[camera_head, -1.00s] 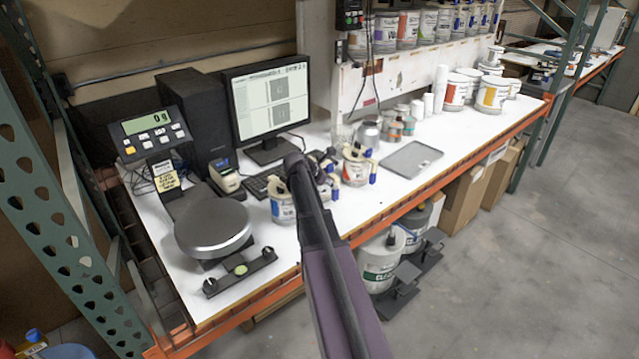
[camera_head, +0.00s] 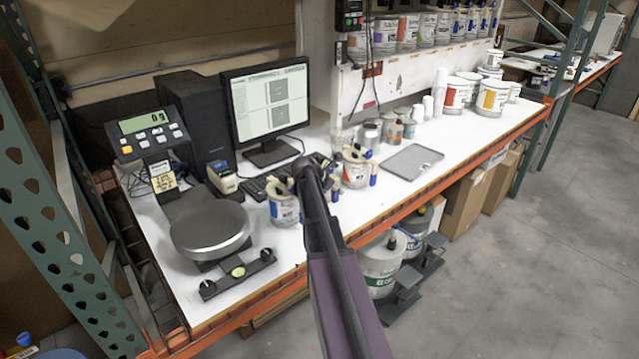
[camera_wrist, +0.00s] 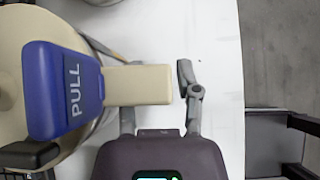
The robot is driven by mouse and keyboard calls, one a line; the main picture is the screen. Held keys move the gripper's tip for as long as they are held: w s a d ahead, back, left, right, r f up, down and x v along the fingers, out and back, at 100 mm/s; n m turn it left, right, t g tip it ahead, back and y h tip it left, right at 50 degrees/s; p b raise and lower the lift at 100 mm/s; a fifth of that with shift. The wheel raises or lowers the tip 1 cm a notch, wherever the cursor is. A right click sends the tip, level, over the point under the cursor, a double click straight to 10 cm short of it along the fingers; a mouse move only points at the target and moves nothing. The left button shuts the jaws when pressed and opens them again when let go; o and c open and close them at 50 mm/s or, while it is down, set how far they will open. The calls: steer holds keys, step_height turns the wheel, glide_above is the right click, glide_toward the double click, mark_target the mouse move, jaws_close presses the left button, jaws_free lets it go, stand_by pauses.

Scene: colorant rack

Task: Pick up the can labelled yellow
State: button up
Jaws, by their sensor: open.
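No label reading yellow is legible. In the wrist view, a can (camera_wrist: 14,60) with a blue PULL lever (camera_wrist: 62,92) and a cream bar (camera_wrist: 138,85) fills the left side. My gripper (camera_wrist: 158,95) is open, with one finger right of the bar and the other partly hidden below it. I cannot tell whether they touch it. In the head view my arm hides my gripper. A blue-labelled can (camera_head: 284,208) stands left of the arm and an orange-labelled can (camera_head: 356,170) right of it, both with dispensing lids. A white can with a yellow-orange patch (camera_head: 493,98) stands farther right.
A scale (camera_head: 212,230) and monitor (camera_head: 265,105) stand left on the white bench. A shelf above (camera_head: 420,62) holds several cans. The bench has an orange front edge (camera_head: 475,158).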

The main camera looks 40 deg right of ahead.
jaws_close()
steer(key=shift+r, duration=0.2)
step_height(320, 180, up, 10)
steer(key=p, duration=1)
steer(key=shift+f, duration=0.2)
stand_by(0.7)
